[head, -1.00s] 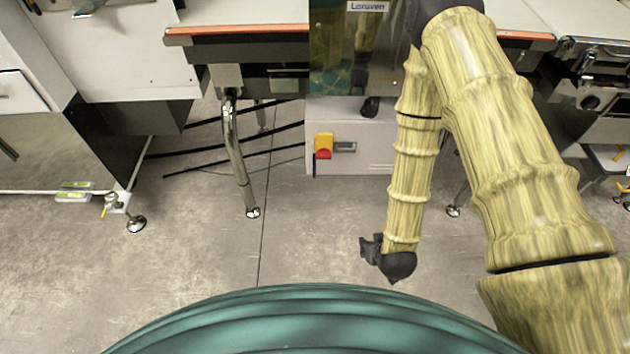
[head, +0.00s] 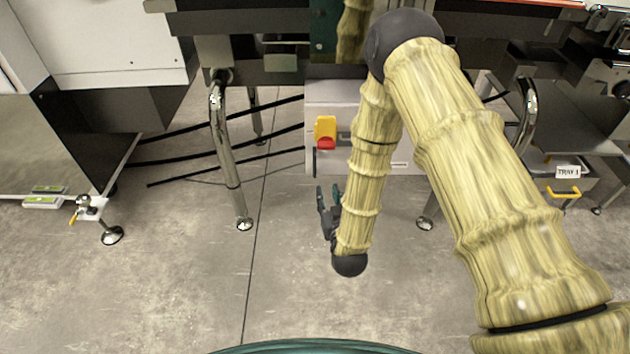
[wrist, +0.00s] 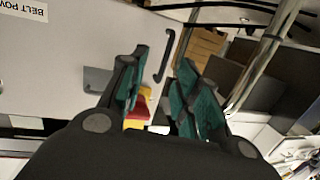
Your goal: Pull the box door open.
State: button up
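The box door is the pale grey front of a box (head: 325,98) under the machine, and it looks shut. It carries a yellow and red switch (head: 325,130). A thin black bar handle (head: 314,163) sits near its left edge. In the wrist view the door (wrist: 80,45) fills the left, with the black handle (wrist: 166,56) seen beyond and between my open green fingertips (wrist: 163,72). The fingers look empty and apart from the handle. My arm hides the middle of the door.
A chrome machine leg (head: 227,150) stands left of the box, with black cables (head: 220,150) behind it. At the right is a bin labelled TRAY 1 (head: 568,172) with a yellow handle. The concrete floor (head: 180,280) in front is clear.

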aim_at(315, 169)
jog(key=shift+t, duration=0.7)
jog(key=w+a+b, duration=0.1)
jog(key=w+b, duration=0.1)
jog(key=w, duration=0.2)
jog(key=w+a+b, duration=0.1)
jog(key=w+b, duration=0.1)
jog(key=w, duration=0.2)
jog(key=w+a+b, duration=0.2)
jog(key=w, duration=0.2)
jog(key=shift+w, duration=0.1)
jog(key=shift+c, duration=0.5)
grip_shut()
